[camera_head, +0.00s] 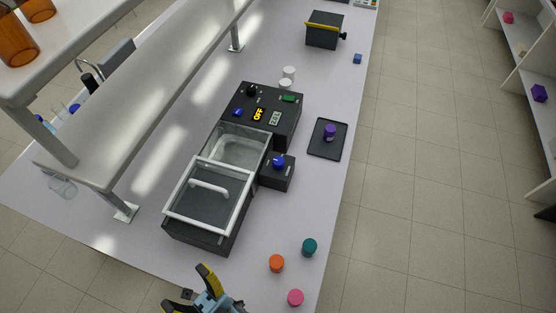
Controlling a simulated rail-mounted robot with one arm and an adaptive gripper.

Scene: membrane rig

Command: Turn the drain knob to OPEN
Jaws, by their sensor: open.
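A dark water bath (228,227) with a white-framed lid and handle stands on the bench. On its right side is a small dark box (279,181) with a blue knob (279,160) on top, which looks like the drain knob. Its marking is too small to read. Behind the basin, the control panel (289,112) has a black knob (251,91), a smaller blue knob (238,112), a yellow "OFF" display and a green switch. My gripper (190,291) is open and empty at the bottom edge, in front of the bath and well apart from the side box. Part of it is cut off.
Orange (277,263), teal (309,247) and pink (295,297) caps stand at front right. A black tray (341,147) with a purple jar lies right of the bath. A raised shelf (150,105) overhangs the left.

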